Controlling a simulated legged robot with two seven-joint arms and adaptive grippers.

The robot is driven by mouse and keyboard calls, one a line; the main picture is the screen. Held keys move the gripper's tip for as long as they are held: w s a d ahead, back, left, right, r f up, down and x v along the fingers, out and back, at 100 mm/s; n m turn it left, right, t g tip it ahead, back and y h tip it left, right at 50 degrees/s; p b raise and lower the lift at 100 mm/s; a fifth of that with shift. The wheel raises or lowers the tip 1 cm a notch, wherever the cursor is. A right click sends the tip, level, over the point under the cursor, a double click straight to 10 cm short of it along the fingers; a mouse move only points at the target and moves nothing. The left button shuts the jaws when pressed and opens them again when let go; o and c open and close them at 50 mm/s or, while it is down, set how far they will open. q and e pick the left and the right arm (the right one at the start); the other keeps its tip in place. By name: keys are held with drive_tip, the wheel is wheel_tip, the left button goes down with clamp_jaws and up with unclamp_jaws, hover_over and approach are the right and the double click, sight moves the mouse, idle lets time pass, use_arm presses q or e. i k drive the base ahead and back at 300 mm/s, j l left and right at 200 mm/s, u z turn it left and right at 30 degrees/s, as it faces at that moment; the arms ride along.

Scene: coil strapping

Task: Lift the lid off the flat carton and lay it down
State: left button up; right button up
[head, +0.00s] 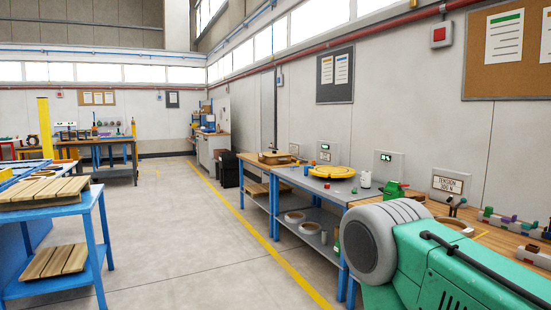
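No flat carton or lid can be made out with certainty in the head view. A low tan, box-like thing (274,158) lies on the far wooden-topped bench along the right wall. It is too small to tell whether it is a carton or has a lid. Neither of my grippers is in view.
A grey-topped blue bench (318,184) carries a yellow round thing (331,171). A blue rack with wooden slats (45,192) stands at left. The floor (185,240) between is clear.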

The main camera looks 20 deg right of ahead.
sight(274, 153)
drive_tip(key=z, duration=0.15)
drive_tip(key=i+z, duration=0.2)
drive_tip(key=i, duration=5)
drive_tip(key=i+u, duration=0.15)
drive_tip(key=i, duration=0.45)
drive_tip(key=i+l+u, duration=0.1)
drive_tip(key=i, duration=0.5)
drive_tip(key=i+l+u, duration=0.15)
drive_tip(key=i, duration=0.45)
